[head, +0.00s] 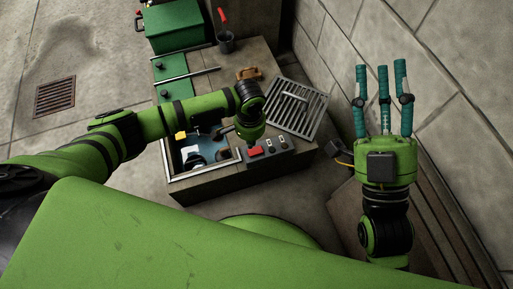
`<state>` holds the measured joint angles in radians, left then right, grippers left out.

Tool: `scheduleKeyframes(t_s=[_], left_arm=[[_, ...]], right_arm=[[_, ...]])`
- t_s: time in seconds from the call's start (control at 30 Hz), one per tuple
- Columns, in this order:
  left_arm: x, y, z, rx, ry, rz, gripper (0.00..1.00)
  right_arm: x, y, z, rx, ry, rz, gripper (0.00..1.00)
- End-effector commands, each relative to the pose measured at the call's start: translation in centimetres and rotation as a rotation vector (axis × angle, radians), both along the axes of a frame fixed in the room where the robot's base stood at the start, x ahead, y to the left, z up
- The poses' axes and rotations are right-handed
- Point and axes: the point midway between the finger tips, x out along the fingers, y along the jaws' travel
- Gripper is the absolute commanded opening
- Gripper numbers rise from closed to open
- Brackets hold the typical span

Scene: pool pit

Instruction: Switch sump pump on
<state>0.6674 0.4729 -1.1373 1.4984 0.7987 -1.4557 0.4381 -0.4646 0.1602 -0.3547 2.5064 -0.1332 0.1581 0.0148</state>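A grey control panel (272,157) lies along the front right edge of the concrete block, beside the sump opening. It carries a red rocker-like switch (255,151) and smaller knobs or switches (283,143) to its right. Which of these belongs to the pump, and its position, I cannot tell. The open sump (220,158) holds bluish water and dark and white parts, partly hidden by my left arm. My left gripper (249,131) hangs just above and behind the red switch; its fingers are mostly hidden. My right gripper (382,98) is raised at the right, empty, its three teal fingers spread apart.
A metal grate (296,107) lies right of my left gripper. A green toolbox (174,26), a dark cup (225,42) with a red-handled tool and a brown object (249,73) stand behind. The stone wall (450,95) is close to my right gripper. A floor drain (55,96) is at the left.

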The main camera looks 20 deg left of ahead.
Motion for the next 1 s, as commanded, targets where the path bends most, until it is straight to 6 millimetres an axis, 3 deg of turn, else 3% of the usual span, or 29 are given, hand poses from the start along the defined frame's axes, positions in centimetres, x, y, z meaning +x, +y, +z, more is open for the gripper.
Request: scheduleKeyframes(t_s=[1.0], left_arm=[[0.0, 0.0, 1.1, 0.0, 0.0, 0.0, 0.0]], right_arm=[[3.8, -1.4, -7.3, -0.117, 0.411, -0.075, 0.4]])
